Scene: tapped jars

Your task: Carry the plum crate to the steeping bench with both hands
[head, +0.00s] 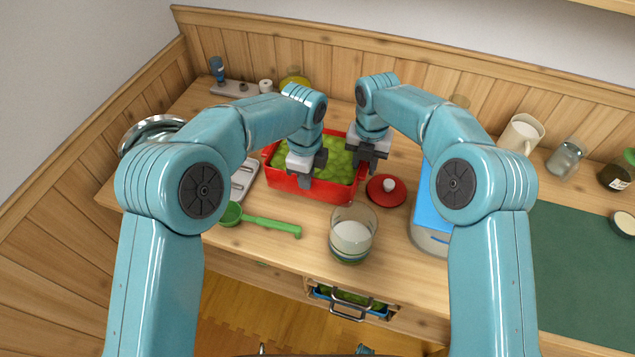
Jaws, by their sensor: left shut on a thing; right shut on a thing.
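The plum crate (283,185) is a red box filled with green plums (338,165). It is at the middle of the wooden bench (290,262) in the head view; I cannot tell whether it rests on the top or is just above it. My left gripper (305,180) is over the crate, shut on it, and hides part of the plums and front wall. My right gripper (366,163) is shut on the crate at its right end. The fingertips of both grippers are partly hidden.
A red lid (386,191), a glass jar (352,236) and a green ladle (268,225) lie close in front of and beside the crate. A blue-topped box (424,215) stands to the right, then a dark green mat (580,260). An open drawer (350,303) juts out below.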

